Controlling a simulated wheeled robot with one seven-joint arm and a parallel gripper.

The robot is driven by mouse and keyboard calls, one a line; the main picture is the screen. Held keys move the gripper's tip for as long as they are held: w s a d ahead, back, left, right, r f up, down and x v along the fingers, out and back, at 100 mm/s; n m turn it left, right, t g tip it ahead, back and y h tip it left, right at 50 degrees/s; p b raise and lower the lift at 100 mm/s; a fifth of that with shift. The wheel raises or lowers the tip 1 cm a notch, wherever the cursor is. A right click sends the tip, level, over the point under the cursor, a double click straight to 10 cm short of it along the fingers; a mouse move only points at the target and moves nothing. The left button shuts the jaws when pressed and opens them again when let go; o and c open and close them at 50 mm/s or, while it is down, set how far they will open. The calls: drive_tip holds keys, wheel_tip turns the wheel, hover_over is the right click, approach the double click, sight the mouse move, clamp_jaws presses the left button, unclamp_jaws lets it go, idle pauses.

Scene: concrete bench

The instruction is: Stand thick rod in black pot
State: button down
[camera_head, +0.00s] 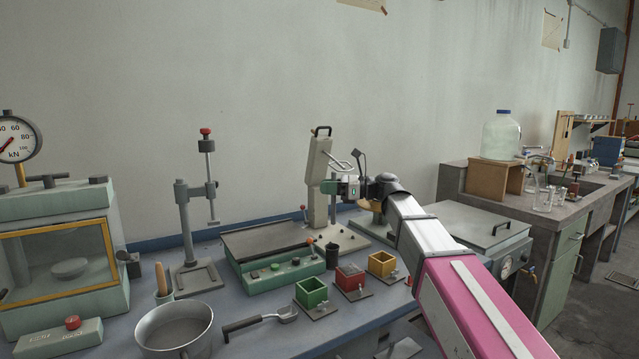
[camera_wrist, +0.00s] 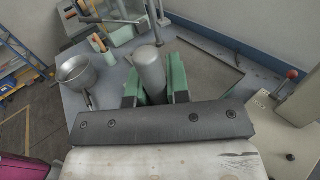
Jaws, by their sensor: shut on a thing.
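My gripper (camera_head: 343,188) is raised above the back of the bench in the head view, in front of a pale upright stand. In the wrist view its green fingers (camera_wrist: 154,90) are shut on the thick rod (camera_wrist: 149,66), a smooth grey cylinder. The rod is hard to make out in the head view. The black pot (camera_head: 332,256) is a small dark cup on the bench, below my gripper and beside the green control box. The pot stands apart from the rod. I cannot make out the pot in the wrist view.
Green (camera_head: 312,294), red (camera_head: 350,279) and yellow (camera_head: 382,264) open boxes stand in front of the pot. A metal saucepan (camera_head: 176,331) is at the front left. A clamp stand (camera_head: 187,235) and the pale upright stand (camera_head: 319,180) rise high.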

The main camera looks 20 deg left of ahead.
drive_tip(key=shift+w+a+f, duration=0.1)
drive_tip(key=shift+f, duration=1.9)
drive_tip(key=shift+w+a+f, duration=0.1)
drive_tip(key=shift+w+f, duration=0.05)
drive_tip(key=shift+f, duration=1.8)
drive_tip(key=shift+w+a+f, duration=0.1)
drive_tip(key=shift+f, duration=1.9)
drive_tip(key=c, duration=1)
unclamp_jaws()
drive_tip(key=shift+d, duration=0.1)
drive_tip(key=v, duration=1)
drive_tip(key=shift+w+d, duration=0.15)
drive_tip(key=shift+d, duration=0.15)
